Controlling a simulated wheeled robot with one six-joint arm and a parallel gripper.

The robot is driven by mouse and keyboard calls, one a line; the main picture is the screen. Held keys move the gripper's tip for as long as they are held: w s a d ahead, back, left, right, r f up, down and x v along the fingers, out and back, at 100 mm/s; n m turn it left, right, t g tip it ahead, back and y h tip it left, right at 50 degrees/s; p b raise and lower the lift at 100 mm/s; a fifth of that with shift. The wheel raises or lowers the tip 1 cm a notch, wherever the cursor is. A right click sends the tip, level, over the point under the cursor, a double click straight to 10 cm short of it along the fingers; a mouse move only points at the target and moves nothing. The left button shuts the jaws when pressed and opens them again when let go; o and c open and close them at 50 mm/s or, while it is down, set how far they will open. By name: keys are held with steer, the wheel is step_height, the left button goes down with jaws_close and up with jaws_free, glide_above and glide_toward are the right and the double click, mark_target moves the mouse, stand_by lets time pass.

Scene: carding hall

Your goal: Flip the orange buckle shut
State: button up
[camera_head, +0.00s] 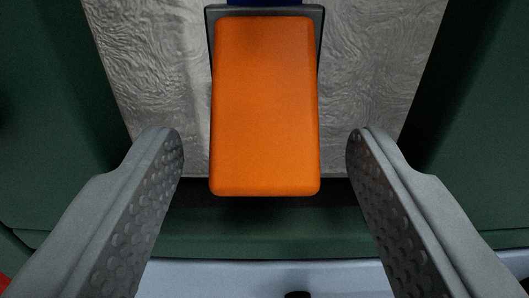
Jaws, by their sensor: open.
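The orange buckle (266,108) fills the upper middle of the head camera view, a rounded rectangular lever over a dark grey frame (318,22). Its near end hangs over the near edge of a silvery crinkled surface. My gripper (265,150) is open, with one grey dimpled finger on each side of the buckle's near end. Gaps show between both fingers and the buckle, and I see no contact. The buckle's hinge and underside are hidden, so I cannot tell its exact angle.
The silvery sheet (160,70) lies behind the buckle. Dark green walls (55,120) flank it left and right, and a green ledge (265,222) crosses below. A dark blue piece (265,3) shows at the top edge. A pale strip (230,280) runs along the bottom.

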steer(key=c, duration=1)
steer(key=shift+w+f+t, duration=0.3)
steer(key=shift+f+t, duration=0.25)
steer(key=shift+t, duration=0.35)
steer(key=shift+w+f+t, duration=0.2)
steer(key=shift+w+t, duration=0.05)
steer(key=shift+t, duration=0.4)
steer(key=shift+w+f+t, duration=0.2)
steer(key=shift+w+t, duration=0.05)
steer(key=shift+t, duration=0.4)
